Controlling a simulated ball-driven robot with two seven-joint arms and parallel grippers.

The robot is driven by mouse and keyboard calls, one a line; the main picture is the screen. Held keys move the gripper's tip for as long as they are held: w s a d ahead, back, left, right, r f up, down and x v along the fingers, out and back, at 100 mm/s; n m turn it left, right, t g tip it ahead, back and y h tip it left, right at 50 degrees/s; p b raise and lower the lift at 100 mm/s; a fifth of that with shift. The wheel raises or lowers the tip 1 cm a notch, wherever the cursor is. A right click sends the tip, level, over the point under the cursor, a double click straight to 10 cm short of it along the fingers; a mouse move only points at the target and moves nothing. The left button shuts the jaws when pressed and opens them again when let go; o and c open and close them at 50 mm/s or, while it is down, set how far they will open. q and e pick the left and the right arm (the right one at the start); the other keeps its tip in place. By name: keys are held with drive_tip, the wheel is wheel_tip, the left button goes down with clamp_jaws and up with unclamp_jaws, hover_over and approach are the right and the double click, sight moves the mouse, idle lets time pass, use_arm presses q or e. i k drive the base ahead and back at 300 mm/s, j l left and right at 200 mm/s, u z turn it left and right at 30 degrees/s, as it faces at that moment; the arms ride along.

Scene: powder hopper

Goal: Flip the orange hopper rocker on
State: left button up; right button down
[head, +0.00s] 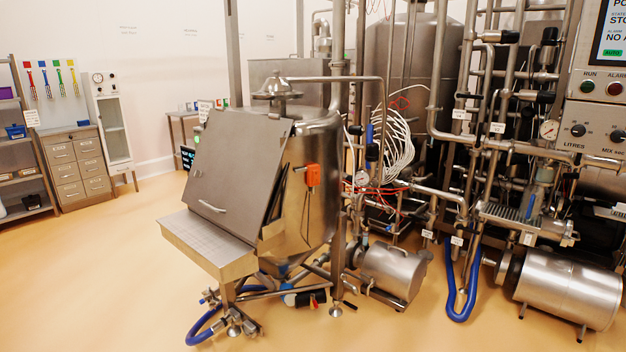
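The orange hopper rocker (313,175) is a small orange switch box on the right side of the steel powder hopper (309,215). Its rocker position is too small to tell. The hopper's flat lid (235,165) is tilted down over its front, with a handle near the lower edge. A steel shelf (215,243) juts out below the lid. Neither of my grippers shows in the head view.
Pipes, a pump (393,272) and a blue hose (460,285) crowd the right side. A control panel (598,125) stands at the far right. Drawers (77,165) and a shelf rack stand at the back left. The yellow floor (90,270) at the front left is clear.

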sight(315, 173)
drive_tip(key=i+u, duration=0.2)
drive_tip(key=i, duration=0.35)
drive_tip(key=i+l+u, duration=0.25)
drive_tip(key=i, duration=0.25)
drive_tip(key=i+l+u, duration=0.2)
drive_tip(key=i, duration=0.3)
drive_tip(key=i+l+u, duration=0.2)
drive_tip(key=i+l, duration=0.2)
drive_tip(key=i, duration=0.1)
